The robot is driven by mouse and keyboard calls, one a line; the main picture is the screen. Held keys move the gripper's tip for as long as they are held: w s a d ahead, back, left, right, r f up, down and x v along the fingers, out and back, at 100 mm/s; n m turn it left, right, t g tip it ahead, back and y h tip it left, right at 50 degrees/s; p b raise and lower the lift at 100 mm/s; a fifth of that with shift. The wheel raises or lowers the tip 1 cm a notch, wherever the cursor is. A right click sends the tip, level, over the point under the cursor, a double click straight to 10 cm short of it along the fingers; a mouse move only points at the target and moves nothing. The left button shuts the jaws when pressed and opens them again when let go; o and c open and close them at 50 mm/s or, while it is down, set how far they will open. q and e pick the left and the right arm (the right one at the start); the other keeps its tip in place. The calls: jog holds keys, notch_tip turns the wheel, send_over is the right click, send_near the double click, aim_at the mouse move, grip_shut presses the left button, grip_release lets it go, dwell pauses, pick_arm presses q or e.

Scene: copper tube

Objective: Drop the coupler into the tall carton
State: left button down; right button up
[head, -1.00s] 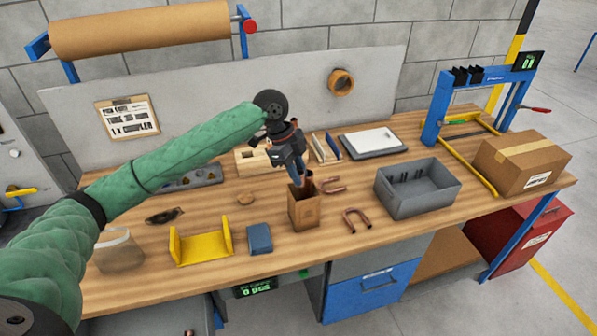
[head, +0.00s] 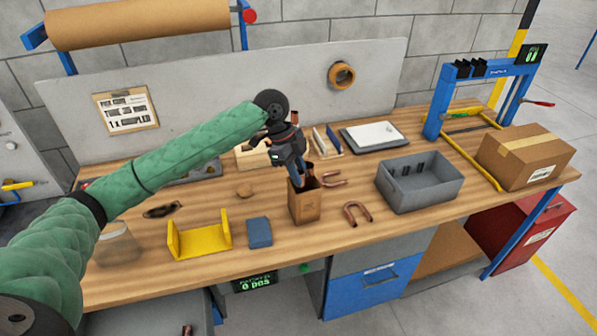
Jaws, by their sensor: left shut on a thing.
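The tall carton (head: 304,206) is a narrow brown open box standing upright near the middle of the bench. A copper piece (head: 310,169) shows at its mouth. My left gripper (head: 297,178) points down at the carton's opening, its fingertips at or just over the rim; I cannot tell whether they are inside. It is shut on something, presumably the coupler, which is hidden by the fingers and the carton. My right gripper is not in view.
Copper U-bends (head: 356,214) lie right of the carton. A grey bin (head: 420,187) stands further right, near a closed cardboard box (head: 525,157). A blue block (head: 259,232) and yellow cradle (head: 200,240) lie left. A grey tray (head: 373,140) is behind.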

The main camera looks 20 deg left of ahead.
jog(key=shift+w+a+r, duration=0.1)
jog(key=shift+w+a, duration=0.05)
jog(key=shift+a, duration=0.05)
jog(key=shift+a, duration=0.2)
pick_arm(q)
jog(key=shift+f, duration=0.15)
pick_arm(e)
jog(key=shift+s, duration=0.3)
pick_arm(q)
jog(key=shift+f, duration=0.3)
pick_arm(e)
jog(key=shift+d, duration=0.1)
